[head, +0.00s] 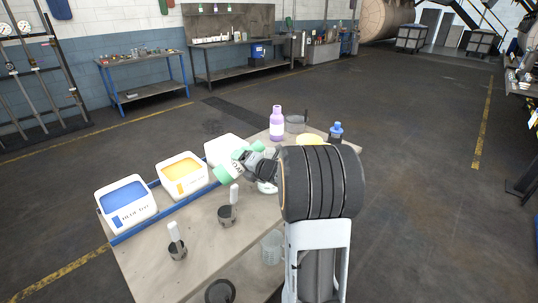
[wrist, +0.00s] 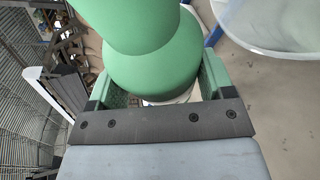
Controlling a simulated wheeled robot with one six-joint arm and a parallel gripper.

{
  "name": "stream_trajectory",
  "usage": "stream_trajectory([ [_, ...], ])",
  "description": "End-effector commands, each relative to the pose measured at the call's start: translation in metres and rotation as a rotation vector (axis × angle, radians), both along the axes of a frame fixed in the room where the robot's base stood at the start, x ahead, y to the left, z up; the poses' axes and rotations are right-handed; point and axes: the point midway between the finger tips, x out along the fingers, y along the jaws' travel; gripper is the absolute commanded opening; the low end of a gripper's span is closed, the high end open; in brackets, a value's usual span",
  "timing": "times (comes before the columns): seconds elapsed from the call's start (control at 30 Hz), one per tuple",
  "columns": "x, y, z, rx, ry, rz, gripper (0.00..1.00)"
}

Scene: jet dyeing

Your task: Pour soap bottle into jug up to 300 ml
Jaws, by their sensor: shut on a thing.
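My gripper (head: 250,160) is shut on a green bottle (head: 229,167) with a pale label, too small to read surely; I take it as the soap bottle. It is held tilted above the table, its lower side toward the left. In the wrist view the green bottle (wrist: 150,65) sits between the two finger pads. A translucent vessel (wrist: 282,28), perhaps the jug, shows at the upper right of the wrist view, apart from the bottle. In the head view a clear vessel (head: 271,248) stands on the table, partly behind my arm. Liquid levels and graduations cannot be read.
The table (head: 190,262) also holds white tubs with blue (head: 124,204) and yellow (head: 182,176) contents, a purple bottle (head: 277,124), a glass container (head: 295,124), a blue-capped bottle (head: 336,133) and dark cups (head: 228,215). Bare tabletop lies between the cups.

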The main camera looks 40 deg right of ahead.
Motion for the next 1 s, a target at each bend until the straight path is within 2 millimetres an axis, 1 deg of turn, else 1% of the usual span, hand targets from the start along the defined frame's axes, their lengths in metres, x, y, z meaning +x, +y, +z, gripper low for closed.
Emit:
stream_trajectory([
  [0.03,0.0004,0.0003,0.0035,0.005,-0.003,0.001,0.31],
  [1.0,0.0006,0.0023,0.0111,0.097,-0.011,0.001,0.31],
])
